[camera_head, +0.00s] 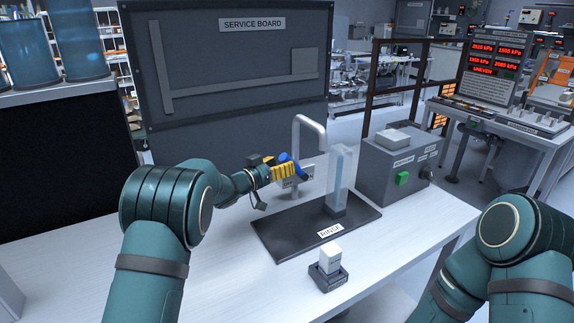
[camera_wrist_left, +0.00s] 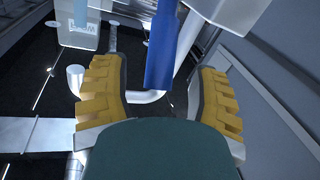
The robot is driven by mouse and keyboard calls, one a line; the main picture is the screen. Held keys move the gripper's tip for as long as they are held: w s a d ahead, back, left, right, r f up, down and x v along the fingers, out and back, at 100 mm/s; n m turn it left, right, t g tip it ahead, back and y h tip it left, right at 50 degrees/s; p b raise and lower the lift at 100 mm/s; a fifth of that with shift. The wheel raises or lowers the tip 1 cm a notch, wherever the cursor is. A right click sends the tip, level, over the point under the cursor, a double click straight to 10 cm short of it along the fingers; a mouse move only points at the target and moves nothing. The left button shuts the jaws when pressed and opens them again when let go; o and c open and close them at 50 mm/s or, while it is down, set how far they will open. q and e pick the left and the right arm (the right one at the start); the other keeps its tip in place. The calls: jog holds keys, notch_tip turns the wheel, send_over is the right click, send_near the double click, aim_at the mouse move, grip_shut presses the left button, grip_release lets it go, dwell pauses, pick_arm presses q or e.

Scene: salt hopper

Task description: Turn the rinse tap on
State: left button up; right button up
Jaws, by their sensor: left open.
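The rinse tap's pale curved spout (camera_head: 311,124) rises behind the black RINSE mat (camera_head: 285,240). Its blue lever (camera_head: 300,171) is partly covered by my left gripper (camera_head: 285,171) in the head view. In the left wrist view, the blue lever (camera_wrist_left: 162,50) hangs between the two yellow fingers of my left gripper (camera_wrist_left: 160,92), with a visible gap on each side. The left gripper is open and does not visibly press on the lever. My right arm shows at the lower right, but its gripper is out of frame.
A clear upright column (camera_head: 340,178) stands on the mat, right of the tap. A grey box with a green button (camera_head: 402,178) stands at the right. A small white block on a dark base (camera_head: 329,258) sits in front. The white worktop (camera_head: 210,275) is clear at front left.

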pick_arm(q)
jog(key=shift+x, duration=1.3)
grip_shut()
